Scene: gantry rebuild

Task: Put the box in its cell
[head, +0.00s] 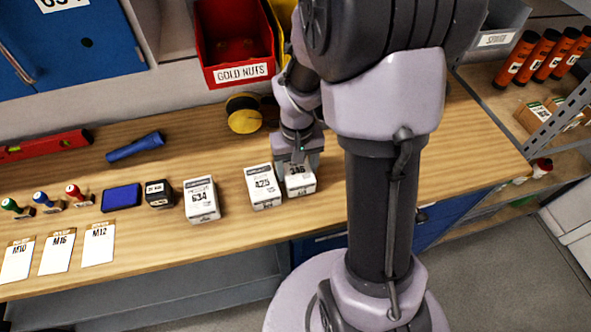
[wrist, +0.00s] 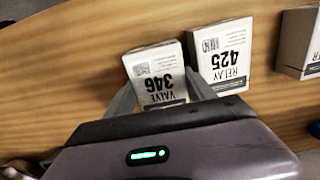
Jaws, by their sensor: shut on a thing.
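My gripper (head: 298,157) is shut on a white box (head: 301,184) marked 346. In the wrist view the same box (wrist: 157,68) reads VALVE 346, upside down, between my two fingers (wrist: 160,95). The box is at the bench top, close to the right of a white box marked 425 (head: 264,187); the wrist view labels that one RELAY 425 (wrist: 222,55). I cannot tell whether the held box rests on the wood or hangs just above it. No cell can be made out in either view.
A white box marked 634 (head: 201,200) stands further left on the wooden bench (head: 225,160). A black cube (head: 159,194), a blue pad (head: 121,198), stamps and cards lie beyond it. A red GOLD NUTS bin (head: 235,45) is behind. Shelves with orange tubes (head: 539,55) are right.

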